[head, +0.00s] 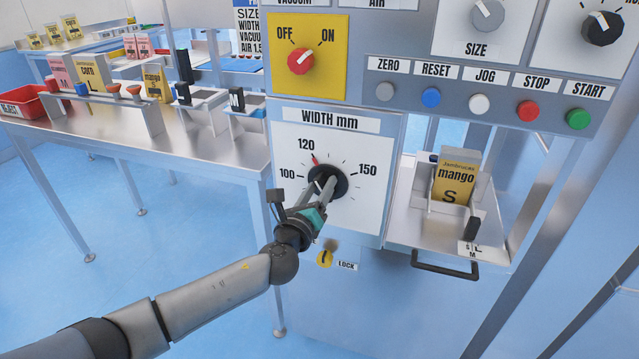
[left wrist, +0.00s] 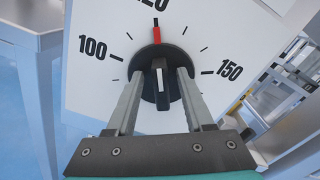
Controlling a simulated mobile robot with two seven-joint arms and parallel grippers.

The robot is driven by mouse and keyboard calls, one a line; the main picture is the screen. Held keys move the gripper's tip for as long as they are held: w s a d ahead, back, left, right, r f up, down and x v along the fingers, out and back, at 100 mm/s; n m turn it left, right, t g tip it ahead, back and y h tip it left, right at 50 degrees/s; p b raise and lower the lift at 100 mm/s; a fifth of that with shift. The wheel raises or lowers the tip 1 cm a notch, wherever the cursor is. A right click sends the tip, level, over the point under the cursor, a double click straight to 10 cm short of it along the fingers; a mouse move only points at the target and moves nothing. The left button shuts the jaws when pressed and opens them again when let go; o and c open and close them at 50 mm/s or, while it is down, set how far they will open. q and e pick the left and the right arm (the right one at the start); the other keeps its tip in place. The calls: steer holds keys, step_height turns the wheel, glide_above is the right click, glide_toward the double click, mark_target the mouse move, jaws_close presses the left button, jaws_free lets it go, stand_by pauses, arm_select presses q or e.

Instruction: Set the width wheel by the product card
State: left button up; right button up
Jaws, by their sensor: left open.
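The width wheel is a black round knob (head: 334,174) on the white WIDTH mm dial plate (head: 365,215), marked 100, 120 and 150. In the left wrist view, the wheel (left wrist: 148,64) has a raised bar with a white line, and a red mark sits just below the 120. My left gripper (head: 327,186) reaches the wheel, its fingers on either side of the bar (left wrist: 160,90). The fingers are open; I cannot tell if they touch the bar. The product card (head: 247,40) with SIZE, WIDTH, VACUUM and AIR lines is partly cut off. My right gripper is not in view.
Several buttons line the panel at right. A mango pouch (head: 455,180) stands on the right tray. A table (head: 215,150) with pouches is at left.

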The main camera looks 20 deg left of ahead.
arm_select(q)
steer(key=shift+s, duration=0.1)
jaws_close()
stand_by(0.3)
